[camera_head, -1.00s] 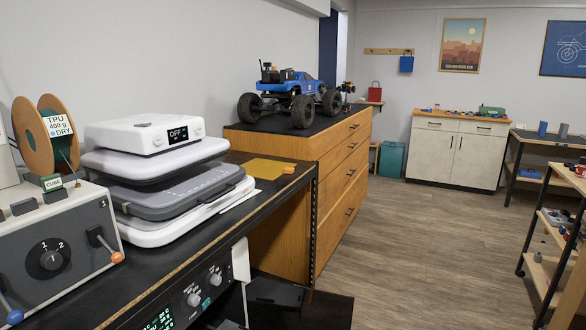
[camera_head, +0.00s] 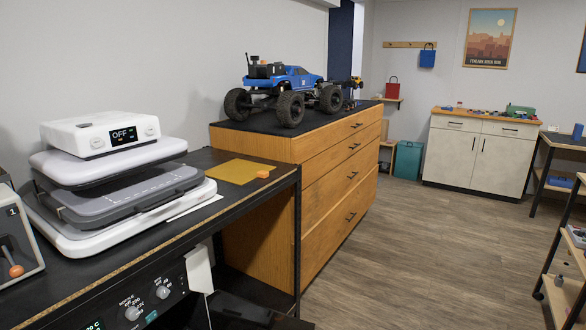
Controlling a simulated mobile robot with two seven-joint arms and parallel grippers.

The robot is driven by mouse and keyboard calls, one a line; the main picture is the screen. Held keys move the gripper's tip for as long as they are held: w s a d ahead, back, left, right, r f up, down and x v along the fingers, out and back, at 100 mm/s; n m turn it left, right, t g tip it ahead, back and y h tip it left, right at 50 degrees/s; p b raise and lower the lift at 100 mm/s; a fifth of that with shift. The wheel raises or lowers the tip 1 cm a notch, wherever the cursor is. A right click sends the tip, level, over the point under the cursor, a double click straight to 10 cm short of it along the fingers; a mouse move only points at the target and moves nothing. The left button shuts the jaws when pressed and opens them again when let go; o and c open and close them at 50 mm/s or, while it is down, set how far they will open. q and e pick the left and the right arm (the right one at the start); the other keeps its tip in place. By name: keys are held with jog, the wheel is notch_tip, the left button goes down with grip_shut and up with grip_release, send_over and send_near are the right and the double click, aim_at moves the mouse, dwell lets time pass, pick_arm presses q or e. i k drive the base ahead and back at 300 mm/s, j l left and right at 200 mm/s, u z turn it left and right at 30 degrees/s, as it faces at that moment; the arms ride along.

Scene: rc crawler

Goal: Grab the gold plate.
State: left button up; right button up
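The gold plate (camera_head: 238,171) is a thin, flat yellow-gold square. It lies on the black workbench top (camera_head: 215,158) near its far end, to the right of a white and grey layered machine (camera_head: 120,170). A small orange piece (camera_head: 262,174) sits at the plate's right corner. A white sheet (camera_head: 196,207) lies between the machine and the plate. Neither of my grippers shows in the head view.
A wooden drawer cabinet (camera_head: 270,147) with a blue RC truck (camera_head: 290,85) on top stands just past the bench. A shelf cart (camera_head: 570,260) is at the right edge. The wood floor (camera_head: 430,260) between is clear. A white cabinet (camera_head: 475,160) stands at the back.

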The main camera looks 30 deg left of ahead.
aim_at(239, 171)
jog(key=i+l+z, duration=0.1)
jog(key=i, duration=0.5)
jog(key=i+l+z, duration=0.15)
jog(key=i, duration=0.5)
jog(key=i+u, duration=0.25)
jog(key=u, duration=0.15)
jog(key=i+l+u, duration=0.2)
jog(key=u, duration=0.2)
jog(key=i+l+u, duration=0.25)
jog(key=u, duration=0.15)
jog(key=i+l+u, duration=0.1)
jog(key=u, duration=0.35)
jog(key=i+l+u, duration=0.2)
jog(key=u, duration=0.3)
jog(key=i+l+u, duration=0.15)
jog(key=u, duration=0.3)
jog(key=i+l+u, duration=0.1)
jog(key=l+u, duration=0.55)
jog(key=u, duration=0.25)
